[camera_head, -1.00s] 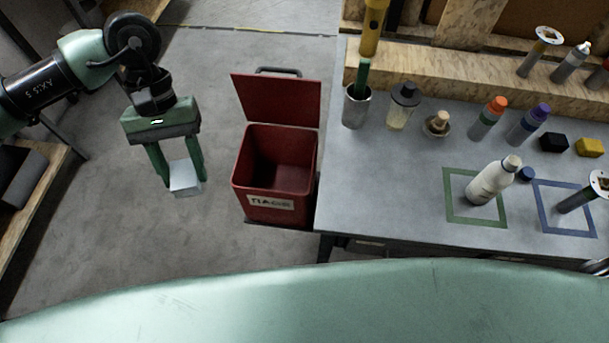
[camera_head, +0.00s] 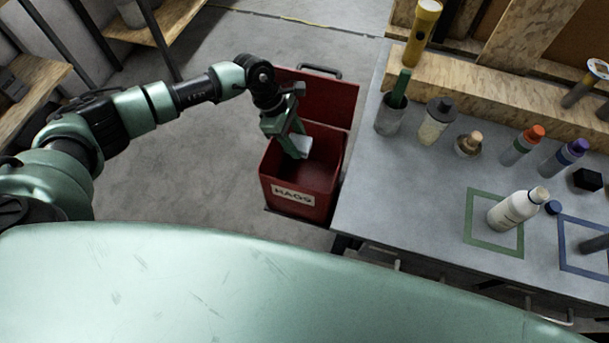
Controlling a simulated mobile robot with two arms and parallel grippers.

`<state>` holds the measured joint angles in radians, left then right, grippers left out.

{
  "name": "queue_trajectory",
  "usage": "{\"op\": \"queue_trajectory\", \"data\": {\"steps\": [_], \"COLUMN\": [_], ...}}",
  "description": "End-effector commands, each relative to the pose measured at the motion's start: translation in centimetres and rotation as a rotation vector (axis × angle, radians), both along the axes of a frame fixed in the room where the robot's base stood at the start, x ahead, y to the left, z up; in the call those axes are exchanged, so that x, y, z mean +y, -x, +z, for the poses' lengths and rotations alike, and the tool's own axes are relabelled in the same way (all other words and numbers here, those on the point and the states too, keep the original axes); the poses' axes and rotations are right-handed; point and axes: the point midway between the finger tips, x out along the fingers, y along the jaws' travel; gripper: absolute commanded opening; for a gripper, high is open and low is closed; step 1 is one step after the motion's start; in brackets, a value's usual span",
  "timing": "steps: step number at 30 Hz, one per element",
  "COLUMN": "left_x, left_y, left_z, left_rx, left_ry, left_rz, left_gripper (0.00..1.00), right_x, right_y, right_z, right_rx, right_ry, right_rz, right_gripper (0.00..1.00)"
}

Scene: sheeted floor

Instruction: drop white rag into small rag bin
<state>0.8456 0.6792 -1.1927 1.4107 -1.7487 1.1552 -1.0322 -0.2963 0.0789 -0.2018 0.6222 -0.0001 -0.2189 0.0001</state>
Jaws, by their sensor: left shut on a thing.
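The small rag bin (camera_head: 279,194) is a red box with a white label and its lid (camera_head: 330,98) raised at the back. It stands on the floor against the left side of the workbench. My left gripper (camera_head: 296,150) is over the bin's opening and is shut on the white rag (camera_head: 301,146). The rag appears inside the bin's outline; I cannot tell how far below the rim it is. The gripper hides part of the bin's left and back edge. My right gripper is not in view.
The grey workbench (camera_head: 400,205) is right of the bin. Wooden shelves (camera_head: 165,25) stand at upper left. The floor left of the bin is clear.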

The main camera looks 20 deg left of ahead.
Motion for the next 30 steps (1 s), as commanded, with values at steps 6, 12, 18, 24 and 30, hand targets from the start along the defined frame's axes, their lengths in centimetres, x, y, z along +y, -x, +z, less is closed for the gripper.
{"op": "queue_trajectory", "data": {"steps": [6, 12, 18, 24, 30], "left_x": [0.0, 0.0, 0.0, 0.0, 0.1], "left_y": [0.0, 0.0, 0.0, 0.0, 0.0], "left_z": [-2.9, -3.4, -3.3, -3.3, -3.3], "left_rx": [0.001, -0.001, 0.000, 0.000, 0.000], "left_ry": [-0.001, 0.000, 0.000, 0.000, -0.001], "left_rz": [-0.001, -0.002, -0.002, -0.002, -0.003], "left_gripper": [0.07, 0.07, 0.53, 0.70, 0.70], "right_x": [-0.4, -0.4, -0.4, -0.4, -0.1], "right_y": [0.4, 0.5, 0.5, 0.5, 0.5], "right_z": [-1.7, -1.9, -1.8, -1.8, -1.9], "right_rx": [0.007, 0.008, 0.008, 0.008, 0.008], "right_ry": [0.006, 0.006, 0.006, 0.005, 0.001], "right_rz": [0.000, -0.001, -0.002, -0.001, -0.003], "right_gripper": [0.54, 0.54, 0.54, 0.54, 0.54]}}
